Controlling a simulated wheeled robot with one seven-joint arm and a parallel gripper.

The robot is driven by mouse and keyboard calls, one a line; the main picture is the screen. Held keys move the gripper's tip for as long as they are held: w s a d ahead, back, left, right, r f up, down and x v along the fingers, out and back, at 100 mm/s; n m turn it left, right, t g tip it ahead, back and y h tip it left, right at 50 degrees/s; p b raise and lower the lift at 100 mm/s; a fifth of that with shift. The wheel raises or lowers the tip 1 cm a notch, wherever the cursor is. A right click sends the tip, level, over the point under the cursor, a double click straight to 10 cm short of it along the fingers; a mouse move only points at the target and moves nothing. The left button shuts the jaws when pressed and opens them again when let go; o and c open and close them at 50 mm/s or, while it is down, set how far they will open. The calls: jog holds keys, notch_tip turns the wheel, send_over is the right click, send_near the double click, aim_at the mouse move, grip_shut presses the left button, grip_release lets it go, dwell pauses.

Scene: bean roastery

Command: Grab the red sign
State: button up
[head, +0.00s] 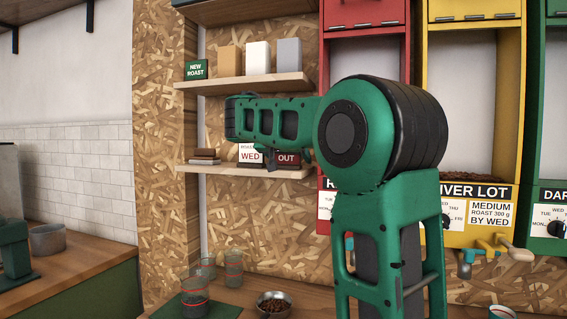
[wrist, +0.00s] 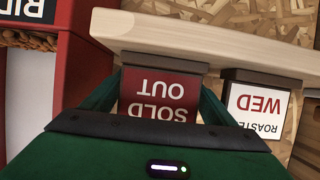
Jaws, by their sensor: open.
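The red sign (wrist: 155,104) reads SOLD OUT, upside down in the wrist view, and has a dark brown strip along one edge. My gripper (wrist: 160,94) is open, with one green finger on each side of the red sign. Whether the fingers touch it I cannot tell; its near part is hidden by the gripper body. In the head view the red sign (head: 290,159) stands on the lower wooden shelf, partly hidden by my arm. My gripper (head: 268,150) is in front of that shelf there.
A white sign (wrist: 262,108) reading ROASTED WED stands close beside the red sign. The upper shelf (head: 243,83) carries a green NEW ROAST sign (head: 196,69) and several bags. A red dispenser (head: 362,60) stands to the right.

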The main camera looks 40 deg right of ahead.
jog(key=shift+c, duration=0.3)
jog(key=c, duration=0.8)
jog(key=shift+a+r, duration=0.1)
jog(key=shift+r, duration=0.05)
